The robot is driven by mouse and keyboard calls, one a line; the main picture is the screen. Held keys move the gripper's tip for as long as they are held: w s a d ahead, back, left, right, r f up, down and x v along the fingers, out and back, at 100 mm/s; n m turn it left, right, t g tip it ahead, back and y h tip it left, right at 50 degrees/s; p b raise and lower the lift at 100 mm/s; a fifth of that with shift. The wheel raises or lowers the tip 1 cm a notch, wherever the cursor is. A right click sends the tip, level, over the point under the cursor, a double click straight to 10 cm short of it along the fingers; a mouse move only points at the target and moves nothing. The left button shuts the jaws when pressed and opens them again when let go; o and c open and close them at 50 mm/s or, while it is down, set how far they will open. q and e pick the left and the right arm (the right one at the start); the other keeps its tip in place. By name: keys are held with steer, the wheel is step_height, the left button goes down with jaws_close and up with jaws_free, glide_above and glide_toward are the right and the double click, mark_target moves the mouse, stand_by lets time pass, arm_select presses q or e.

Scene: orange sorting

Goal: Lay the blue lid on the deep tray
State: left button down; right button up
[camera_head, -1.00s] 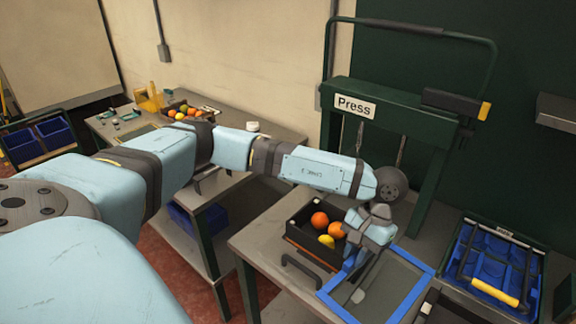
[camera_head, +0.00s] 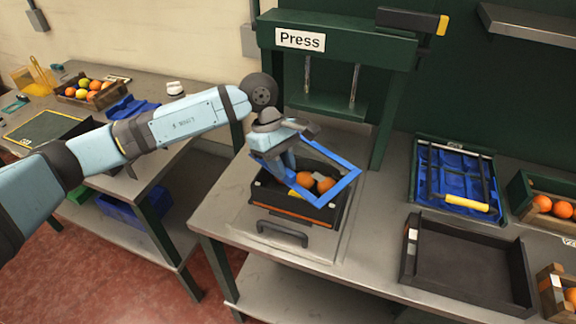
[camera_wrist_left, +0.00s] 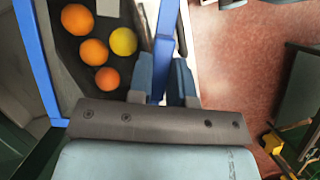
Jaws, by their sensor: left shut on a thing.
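The blue lid (camera_head: 341,188) is an open-looking blue frame. My left gripper (camera_head: 282,168) is shut on its left side and holds it over the deep tray (camera_head: 285,208), turned and tilted relative to the tray. In the left wrist view, the fingers (camera_wrist_left: 161,76) pinch one blue bar of the lid (camera_wrist_left: 163,45), and the oranges (camera_wrist_left: 94,51) show through the frame. My right gripper is not in view.
The green press (camera_head: 335,45) stands behind the deep tray. A black handle (camera_head: 282,233) lies in front of it. To the right are an empty shallow black tray (camera_head: 465,262), a blue-lined crate (camera_head: 458,178) and orange crates (camera_head: 555,208). A side table (camera_head: 175,115) stands left.

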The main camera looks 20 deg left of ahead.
mark_target(304, 162)
arm_select(q)
steer(key=n, duration=0.1)
steer(key=w+d+n+t+b, duration=0.1)
steer(key=n, duration=0.1)
steer(key=shift+w+d+h, duration=0.1)
steer(key=shift+w+h, duration=0.15)
steer(key=shift+h, duration=0.05)
steer(key=shift+w+d+r+n+t, duration=0.15)
steer(key=shift+w+n+t, duration=0.15)
steer(key=shift+n, duration=0.4)
steer(key=shift+w+n, duration=0.1)
steer(key=shift+n, duration=0.2)
steer(key=shift+f, duration=0.8)
step_height(304, 162, down, 5)
steer(key=b, duration=0.4)
steer(key=shift+r, duration=0.1)
steer(key=shift+b, duration=0.4)
